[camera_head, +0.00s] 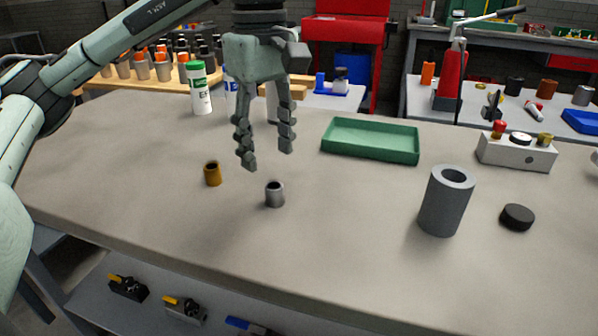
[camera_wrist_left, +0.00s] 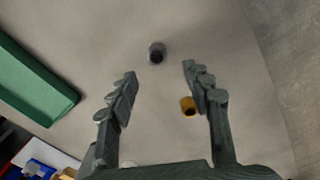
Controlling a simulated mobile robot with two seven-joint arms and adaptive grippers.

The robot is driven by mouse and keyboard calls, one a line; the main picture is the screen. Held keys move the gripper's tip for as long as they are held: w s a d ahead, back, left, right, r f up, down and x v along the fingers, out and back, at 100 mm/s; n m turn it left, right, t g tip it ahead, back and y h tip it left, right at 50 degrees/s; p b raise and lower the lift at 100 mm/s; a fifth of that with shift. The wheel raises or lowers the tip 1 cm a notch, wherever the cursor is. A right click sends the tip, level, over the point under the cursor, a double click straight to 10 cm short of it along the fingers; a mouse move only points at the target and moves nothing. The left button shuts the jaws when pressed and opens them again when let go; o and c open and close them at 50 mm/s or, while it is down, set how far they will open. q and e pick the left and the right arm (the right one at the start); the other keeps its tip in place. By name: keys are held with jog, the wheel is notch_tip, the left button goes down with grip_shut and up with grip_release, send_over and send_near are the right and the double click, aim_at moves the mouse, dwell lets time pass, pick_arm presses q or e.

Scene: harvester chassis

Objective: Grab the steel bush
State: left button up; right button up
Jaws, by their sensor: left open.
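The steel bush (camera_head: 275,194) is a small grey hollow cylinder standing upright on the workbench (camera_head: 330,240). It also shows in the left wrist view (camera_wrist_left: 157,53), beyond the fingertips and roughly in line with the gap between them. My left gripper (camera_head: 266,160) hangs above the bench with its fingers pointing down, open and empty, above and behind the steel bush. Its two fingers also show in the left wrist view (camera_wrist_left: 160,72). A brass-coloured bush (camera_head: 212,174) stands to the left of the steel bush; in the wrist view it (camera_wrist_left: 188,106) is near the right finger. My right gripper is not in view.
A green tray (camera_head: 371,155) lies behind and right. A large grey hollow cylinder (camera_head: 444,203), a black disc (camera_head: 517,217) and a block with several fittings (camera_head: 516,152) stand to the right. A white-and-green container (camera_head: 199,90) stands at the back left. The bench front is clear.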

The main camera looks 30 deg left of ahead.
aim_at(273, 185)
pick_arm(q)
jog(key=shift+s+f+b, duration=0.1)
jog(key=shift+f+b, duration=0.4)
jog(key=shift+f, duration=0.8)
jog(key=shift+w+d+f, duration=0.1)
jog(key=shift+w+f, duration=0.05)
jog(key=shift+f, duration=1.15)
jog(key=shift+w+d+f, duration=0.1)
jog(key=shift+f, duration=1.15)
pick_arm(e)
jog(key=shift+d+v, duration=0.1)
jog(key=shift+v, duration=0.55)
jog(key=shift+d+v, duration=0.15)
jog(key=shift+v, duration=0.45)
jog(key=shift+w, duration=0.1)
pick_arm(q)
grip_shut()
